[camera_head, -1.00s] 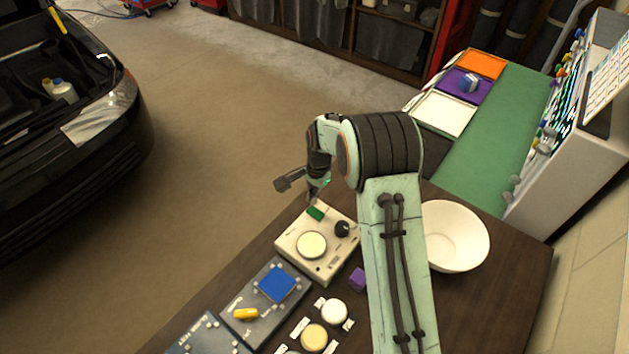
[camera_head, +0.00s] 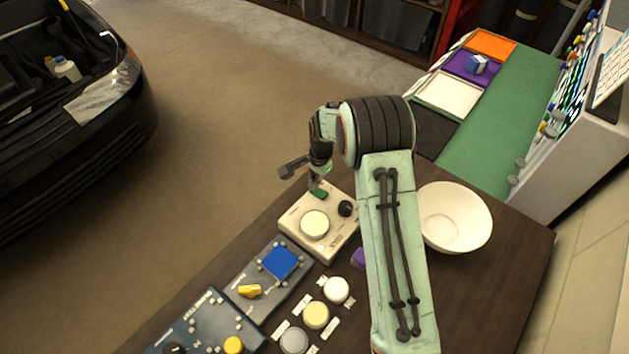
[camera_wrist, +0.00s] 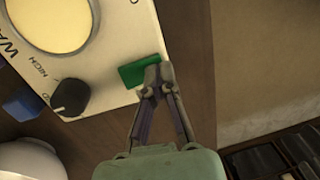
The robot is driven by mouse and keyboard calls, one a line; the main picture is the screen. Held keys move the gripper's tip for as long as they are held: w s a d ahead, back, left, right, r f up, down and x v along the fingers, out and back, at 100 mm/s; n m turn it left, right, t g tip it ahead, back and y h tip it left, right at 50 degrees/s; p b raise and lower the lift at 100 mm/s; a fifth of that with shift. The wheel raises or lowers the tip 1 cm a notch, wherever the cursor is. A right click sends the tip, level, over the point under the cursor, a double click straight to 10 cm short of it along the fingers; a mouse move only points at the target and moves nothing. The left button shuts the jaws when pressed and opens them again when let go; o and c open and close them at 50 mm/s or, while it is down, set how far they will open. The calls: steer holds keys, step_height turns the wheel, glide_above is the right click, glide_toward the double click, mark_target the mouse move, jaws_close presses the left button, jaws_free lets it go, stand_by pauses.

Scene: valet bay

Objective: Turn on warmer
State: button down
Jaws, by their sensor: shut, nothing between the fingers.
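The warmer (camera_head: 331,243) is a cream box on the dark table, with a round pale plate (camera_head: 314,224), a black knob (camera_head: 345,208) and a green switch (camera_head: 320,195). In the wrist view, the green switch (camera_wrist: 132,75) sits at the panel's edge, and the black knob (camera_wrist: 70,97) is beside a "HIGH" mark. My gripper (camera_head: 315,186) is shut and empty, with its fingertips (camera_wrist: 158,74) at the green switch. They overlap its end in the wrist view; I cannot tell whether they press it. Whether the switch is on is not clear.
A white bowl (camera_head: 455,217) stands right of my arm. A panel with a blue square (camera_head: 280,262), a blue-grey panel (camera_head: 205,325) and several round knobs lie nearer. A purple block (camera_head: 358,258) sits beside the warmer. A dark car (camera_head: 75,130) is at left.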

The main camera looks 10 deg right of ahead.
steer(key=shift+s+d, duration=0.1)
steer(key=shift+s+d+r, duration=0.3)
steer(key=shift+s+d, duration=0.1)
steer(key=shift+d, duration=0.05)
steer(key=shift+r, duration=0.1)
step_height(320, 180, up, 14)
steer(key=w+a, duration=0.1)
stand_by(0.4)
steer(key=shift+w+a, duration=0.1)
